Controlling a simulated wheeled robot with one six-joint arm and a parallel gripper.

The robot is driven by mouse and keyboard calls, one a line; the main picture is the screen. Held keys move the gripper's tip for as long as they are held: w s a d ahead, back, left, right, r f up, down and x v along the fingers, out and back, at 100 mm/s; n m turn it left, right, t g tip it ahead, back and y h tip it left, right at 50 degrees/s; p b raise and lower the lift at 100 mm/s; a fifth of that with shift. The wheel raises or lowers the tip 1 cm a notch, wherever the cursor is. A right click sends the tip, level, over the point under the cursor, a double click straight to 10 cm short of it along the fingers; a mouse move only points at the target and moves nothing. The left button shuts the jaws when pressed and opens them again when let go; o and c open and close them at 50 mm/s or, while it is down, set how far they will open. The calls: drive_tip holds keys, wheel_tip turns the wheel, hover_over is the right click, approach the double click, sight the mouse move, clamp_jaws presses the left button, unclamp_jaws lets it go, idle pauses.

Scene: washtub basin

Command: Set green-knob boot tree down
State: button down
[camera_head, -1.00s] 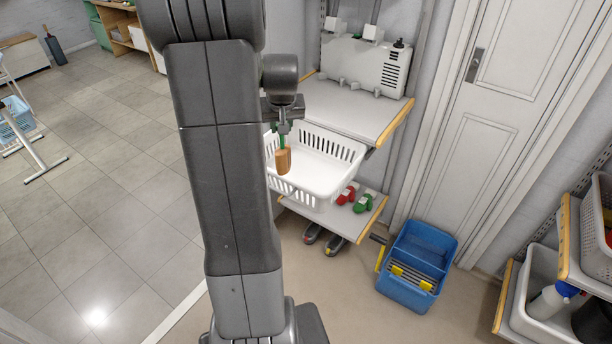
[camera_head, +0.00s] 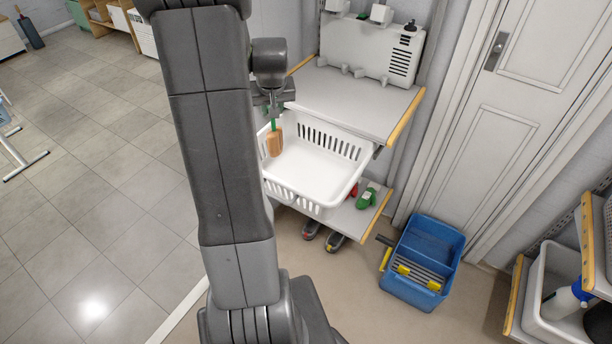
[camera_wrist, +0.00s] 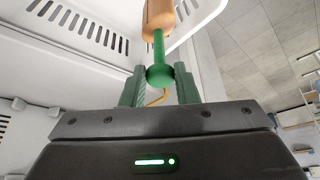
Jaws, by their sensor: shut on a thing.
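The boot tree has a light wooden block (camera_head: 274,143) below a green stem and a round green knob. My gripper (camera_head: 272,110) is shut on the green knob (camera_wrist: 160,76), seen between its green fingers in the wrist view. The boot tree hangs upright, block down, in front of the left part of a white slotted basket (camera_head: 318,178). I cannot tell whether the block touches the basket or hangs above it. The wrist view shows the block (camera_wrist: 158,17) cut off at the top edge.
A grey shelf (camera_head: 350,100) with a white box unit is behind the basket. A lower shelf (camera_head: 350,222) bears a green item (camera_head: 367,198). Dark shoes (camera_head: 335,241) are beneath it. A blue bucket (camera_head: 424,262) stands on the floor at right. The left floor is open.

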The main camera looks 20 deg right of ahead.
sight(276, 140)
wheel_tip(276, 140, down, 13)
drive_tip(key=shift+f, duration=0.15)
idle(0.4)
drive_tip(key=shift+f, duration=0.15)
drive_tip(key=c, duration=1.1)
unclamp_jaws()
drive_tip(key=shift+r, duration=0.3)
drive_tip(key=v, duration=1.1)
drive_tip(key=shift+s+r+b, duration=0.15)
drive_tip(key=shift+r+b, duration=0.15)
